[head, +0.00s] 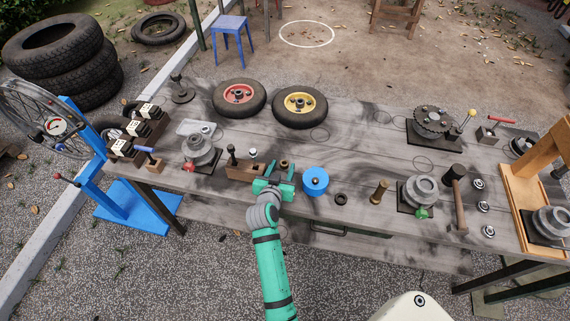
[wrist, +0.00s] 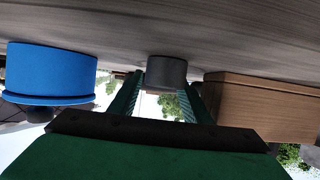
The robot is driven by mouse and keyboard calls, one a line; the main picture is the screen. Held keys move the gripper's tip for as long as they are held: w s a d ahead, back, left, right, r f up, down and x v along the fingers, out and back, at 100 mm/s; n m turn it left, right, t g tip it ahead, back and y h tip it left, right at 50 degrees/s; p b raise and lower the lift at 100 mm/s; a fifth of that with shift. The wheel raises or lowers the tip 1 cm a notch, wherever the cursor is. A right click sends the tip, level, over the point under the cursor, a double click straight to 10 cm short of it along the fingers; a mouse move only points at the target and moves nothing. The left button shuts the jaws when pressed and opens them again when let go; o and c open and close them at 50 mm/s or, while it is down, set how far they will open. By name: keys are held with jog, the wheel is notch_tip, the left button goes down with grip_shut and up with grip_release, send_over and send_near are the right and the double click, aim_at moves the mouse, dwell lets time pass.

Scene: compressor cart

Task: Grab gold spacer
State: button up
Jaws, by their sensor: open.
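A small short cylinder (head: 284,163), brownish gold in the head view, stands on the workbench just beyond my gripper and appears to be the gold spacer. In the wrist view this cylinder (wrist: 166,72) looks dark grey in shade, between the fingertips at their far end. My gripper (head: 280,174) is open, with its green fingers (wrist: 162,92) apart and light showing between them. I cannot tell whether either finger touches the cylinder. A separate brass-coloured flanged piece (head: 380,191) stands farther right on the bench.
A dark ring (head: 341,198) lies right of the tin. Two wheels (head: 239,98) (head: 299,106) lie behind. The bench (head: 340,150) between is mostly clear.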

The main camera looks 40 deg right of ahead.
jog(key=shift+d, duration=0.1)
jog(key=shift+c, duration=0.4)
grip_shut()
